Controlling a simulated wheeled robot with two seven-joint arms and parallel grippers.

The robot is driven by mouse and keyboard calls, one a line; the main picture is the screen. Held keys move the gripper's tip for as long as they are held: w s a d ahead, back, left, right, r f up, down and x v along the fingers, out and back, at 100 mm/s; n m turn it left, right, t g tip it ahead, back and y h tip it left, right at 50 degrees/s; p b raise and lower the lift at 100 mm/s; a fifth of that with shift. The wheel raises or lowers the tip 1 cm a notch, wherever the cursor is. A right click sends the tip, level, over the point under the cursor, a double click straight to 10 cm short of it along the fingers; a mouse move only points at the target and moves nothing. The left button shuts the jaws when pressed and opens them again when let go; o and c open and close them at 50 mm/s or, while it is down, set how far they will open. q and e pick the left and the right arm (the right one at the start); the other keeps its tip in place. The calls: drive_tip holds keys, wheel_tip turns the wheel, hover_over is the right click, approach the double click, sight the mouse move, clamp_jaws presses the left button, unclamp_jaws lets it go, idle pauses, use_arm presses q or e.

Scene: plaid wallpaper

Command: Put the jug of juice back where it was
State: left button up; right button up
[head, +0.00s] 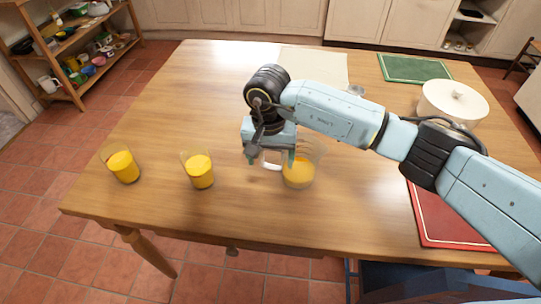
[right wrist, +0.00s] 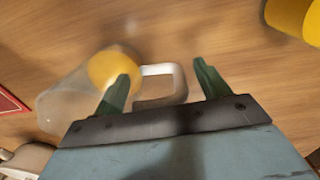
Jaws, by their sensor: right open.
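The clear jug (head: 312,162) stands upright on the wooden table, near its front edge, with orange-yellow juice in the bottom. Its whitish handle (head: 271,166) points left. My right gripper (head: 270,156) is open, pointing down at the handle. In the right wrist view the jug (right wrist: 65,100) lies to the left, and its handle (right wrist: 160,72) shows between the two green fingers of the gripper (right wrist: 162,85). I cannot tell whether the fingers touch it. My left gripper is not in view.
Two glasses of yellow juice, one at the left (head: 124,167) and one nearer (head: 200,171), stand left of the jug. A red mat (head: 440,230), a white pot (head: 453,105), a green mat (head: 415,68) and a cream mat (head: 313,64) are on the table. The left middle is clear.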

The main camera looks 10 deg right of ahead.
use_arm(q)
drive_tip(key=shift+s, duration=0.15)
use_arm(e)
drive_tip(key=shift+r, duration=0.1)
drive_tip(key=r+p, duration=0.1)
drive_tip(key=r, duration=1.1)
drive_tip(key=shift+a+p, duration=0.2)
drive_tip(key=shift+p, duration=0.2)
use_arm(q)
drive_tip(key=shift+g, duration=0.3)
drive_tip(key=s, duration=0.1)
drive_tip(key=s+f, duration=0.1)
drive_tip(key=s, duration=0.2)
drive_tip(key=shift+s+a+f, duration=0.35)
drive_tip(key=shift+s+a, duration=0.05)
